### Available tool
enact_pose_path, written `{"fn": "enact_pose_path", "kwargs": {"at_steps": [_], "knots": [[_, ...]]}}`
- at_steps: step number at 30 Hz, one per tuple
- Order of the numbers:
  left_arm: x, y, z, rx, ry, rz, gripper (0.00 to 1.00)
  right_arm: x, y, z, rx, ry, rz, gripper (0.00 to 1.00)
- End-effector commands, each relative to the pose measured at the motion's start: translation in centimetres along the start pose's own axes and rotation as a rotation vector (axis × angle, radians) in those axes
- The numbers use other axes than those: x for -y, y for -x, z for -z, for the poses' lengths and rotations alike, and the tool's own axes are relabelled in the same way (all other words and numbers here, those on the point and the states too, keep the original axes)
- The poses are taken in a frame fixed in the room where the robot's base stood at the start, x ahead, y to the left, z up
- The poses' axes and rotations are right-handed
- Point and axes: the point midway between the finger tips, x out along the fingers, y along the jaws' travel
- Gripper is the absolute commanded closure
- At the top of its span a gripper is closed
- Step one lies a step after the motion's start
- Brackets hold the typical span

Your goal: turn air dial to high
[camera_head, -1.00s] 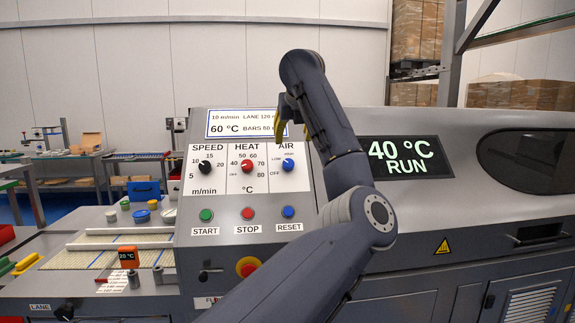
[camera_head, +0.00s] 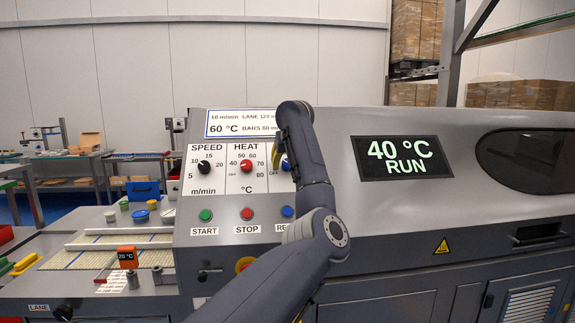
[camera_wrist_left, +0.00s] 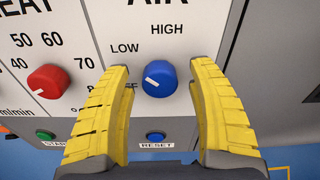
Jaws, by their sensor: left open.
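The blue air dial (camera_wrist_left: 158,79) sits on the white panel in the left wrist view. Its white mark points left, on the side of the partly hidden OFF label; LOW and HIGH show above the dial. My left gripper (camera_wrist_left: 160,67) is open, with one yellow finger on each side of the dial and a gap to it on both sides. In the head view my left gripper (camera_head: 277,153) is in front of the air section and hides most of the dial and its labels. My right gripper is not in view.
Left of the air dial are the red heat dial (camera_head: 246,166) and the black speed dial (camera_head: 204,167). Below are the green start (camera_head: 206,215), red stop (camera_head: 247,213) and blue reset (camera_head: 287,211) buttons. The display (camera_head: 401,158) reads 40 °C RUN.

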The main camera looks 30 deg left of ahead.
Motion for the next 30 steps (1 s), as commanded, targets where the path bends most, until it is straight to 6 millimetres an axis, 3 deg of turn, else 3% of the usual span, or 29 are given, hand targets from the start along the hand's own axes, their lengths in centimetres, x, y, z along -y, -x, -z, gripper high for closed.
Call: {"fn": "enact_pose_path", "kwargs": {"at_steps": [16, 30], "knots": [[-0.04, -1.05, 0.03, 0.000, 0.000, 0.000, 0.41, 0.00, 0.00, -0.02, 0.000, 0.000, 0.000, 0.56], [-0.02, -1.02, 0.02, 0.000, 0.001, 0.000, 0.95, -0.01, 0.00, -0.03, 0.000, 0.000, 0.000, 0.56]]}}
